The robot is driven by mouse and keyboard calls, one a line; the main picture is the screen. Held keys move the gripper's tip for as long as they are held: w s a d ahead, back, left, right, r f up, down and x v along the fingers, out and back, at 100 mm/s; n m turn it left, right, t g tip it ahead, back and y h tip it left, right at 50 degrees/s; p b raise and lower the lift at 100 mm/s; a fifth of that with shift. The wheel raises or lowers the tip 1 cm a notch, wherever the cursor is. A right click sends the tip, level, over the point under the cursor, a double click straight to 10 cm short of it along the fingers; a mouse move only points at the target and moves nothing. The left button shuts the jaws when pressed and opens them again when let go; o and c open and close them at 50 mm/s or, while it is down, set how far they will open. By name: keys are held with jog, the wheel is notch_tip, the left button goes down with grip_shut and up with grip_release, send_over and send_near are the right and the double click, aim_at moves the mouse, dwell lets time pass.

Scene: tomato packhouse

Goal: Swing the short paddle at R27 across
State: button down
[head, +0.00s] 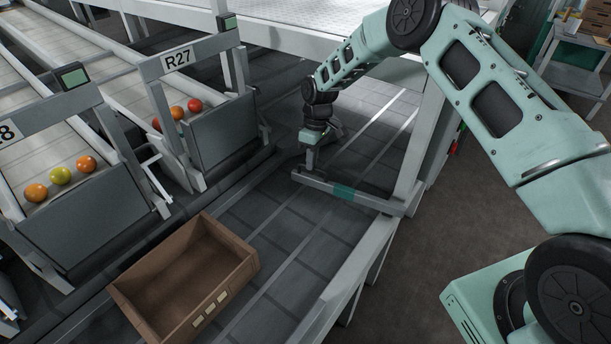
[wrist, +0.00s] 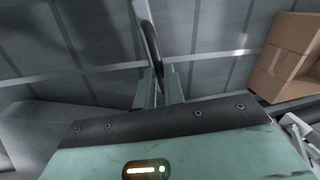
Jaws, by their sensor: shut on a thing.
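The short paddle is a grey bar with a green band (head: 344,192). It reaches from a pivot by the grey frame post on the right out over the dark roller conveyor, below and right of the R27 sign (head: 177,59). My gripper (head: 311,160) is at the paddle's free left end, pointing down and shut on it. In the wrist view the fingers (wrist: 159,88) close around a thin upright part, and a pale bar runs up from there. The exact contact is small and partly hidden by the fingers.
An empty brown crate (head: 182,278) stands on the conveyor at the lower left, and its side shows in the wrist view (wrist: 288,52). Chutes at R27 and beside it hold several tomatoes (head: 178,112). The conveyor between crate and paddle is clear.

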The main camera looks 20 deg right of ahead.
jog(key=shift+w+d+m+b, duration=0.2)
jog(key=shift+w+d+m, duration=0.4)
jog(key=shift+w+d, duration=0.3)
jog(key=shift+w+d+m+b, duration=0.2)
jog(key=shift+w+d+m, duration=0.45)
jog(key=shift+d, duration=0.45)
jog(key=shift+w, duration=0.1)
jog(key=c, duration=1.5)
grip_release()
jog(key=shift+d, duration=0.1)
jog(key=d+r, duration=0.1)
jog(key=r, duration=0.4)
jog(key=w+r, duration=0.1)
jog(key=r, duration=0.5)
jog(key=d+r, duration=0.1)
jog(key=r, duration=0.5)
jog(key=shift+w+d+r, duration=0.1)
jog(key=shift+w+d, duration=0.2)
jog(key=shift+w, duration=0.1)
